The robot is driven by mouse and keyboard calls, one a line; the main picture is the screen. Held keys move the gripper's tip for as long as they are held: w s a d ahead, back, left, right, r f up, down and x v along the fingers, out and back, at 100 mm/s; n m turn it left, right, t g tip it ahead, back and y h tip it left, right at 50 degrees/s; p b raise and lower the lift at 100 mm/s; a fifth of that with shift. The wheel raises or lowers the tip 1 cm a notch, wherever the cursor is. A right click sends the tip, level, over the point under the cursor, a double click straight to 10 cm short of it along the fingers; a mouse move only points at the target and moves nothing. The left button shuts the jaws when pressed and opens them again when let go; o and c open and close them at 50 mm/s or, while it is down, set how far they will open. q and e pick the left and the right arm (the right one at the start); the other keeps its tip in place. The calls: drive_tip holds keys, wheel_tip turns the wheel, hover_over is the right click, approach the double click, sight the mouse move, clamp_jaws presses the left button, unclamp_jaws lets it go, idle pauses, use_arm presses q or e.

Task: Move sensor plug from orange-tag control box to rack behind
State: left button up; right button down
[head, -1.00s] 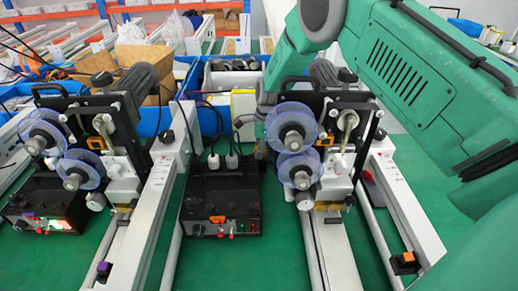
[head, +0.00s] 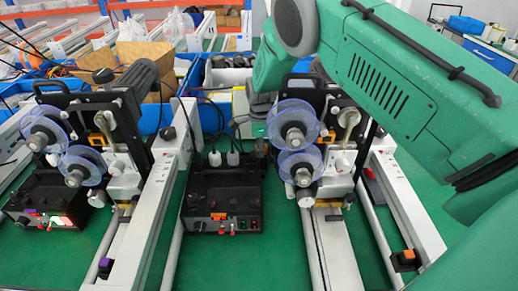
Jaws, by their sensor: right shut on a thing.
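The orange-tag control box (head: 222,205) is a black box on the green table, left of the right-hand reel machine. Two white plugs (head: 224,158) with dark cables stand at its back edge. My right arm comes in from the right, over the right-hand machine. My right gripper (head: 260,146) is small and partly hidden beside that machine's blue reels, behind and right of the box. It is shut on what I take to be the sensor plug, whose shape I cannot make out. My left gripper is not in view.
The right-hand reel machine (head: 292,137) stands close to my right gripper. A second machine (head: 75,165) and a purple-tag box (head: 45,208) are at left. Blue bins (head: 210,117) stand behind. White rails (head: 130,235) run toward me; green table shows between them.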

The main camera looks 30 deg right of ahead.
drive_tip(key=shift+f, duration=0.4)
idle(0.9)
drive_tip(key=c, duration=1.3)
unclamp_jaws()
